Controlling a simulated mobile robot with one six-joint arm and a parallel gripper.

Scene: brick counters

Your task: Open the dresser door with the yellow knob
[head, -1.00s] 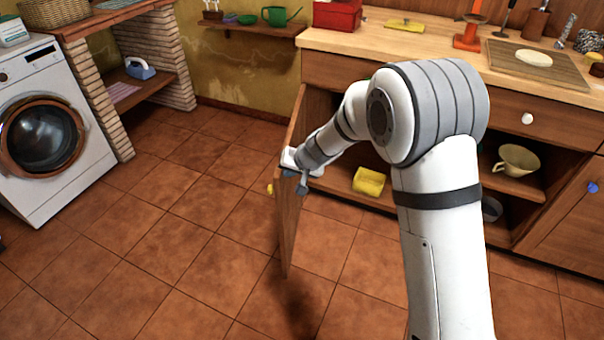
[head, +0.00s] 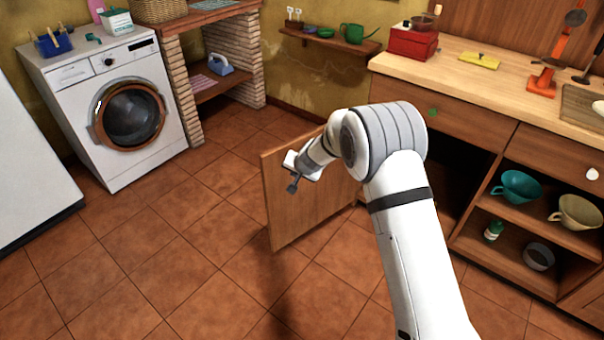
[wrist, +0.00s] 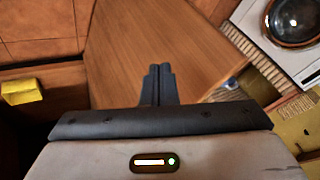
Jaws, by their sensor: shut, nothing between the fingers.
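The wooden dresser door (head: 300,215) stands swung well out from the cabinet, its broad inner face toward me in the head view. Its yellow knob is out of sight in both current views. My gripper (head: 293,186) is shut and empty, in front of the door's inner face near the free edge. In the wrist view the shut fingers (wrist: 158,72) point at the door panel (wrist: 160,35), which fills the middle. I cannot tell whether they touch it. My arm hides part of the dresser opening.
A yellow block (wrist: 20,91) shows at the left of the wrist view. Open shelves (head: 520,215) with cups are at the right. A washing machine (head: 70,115) stands at the left. The floor (head: 190,250) between is clear. The counter (head: 490,85) holds a red box (head: 412,43).

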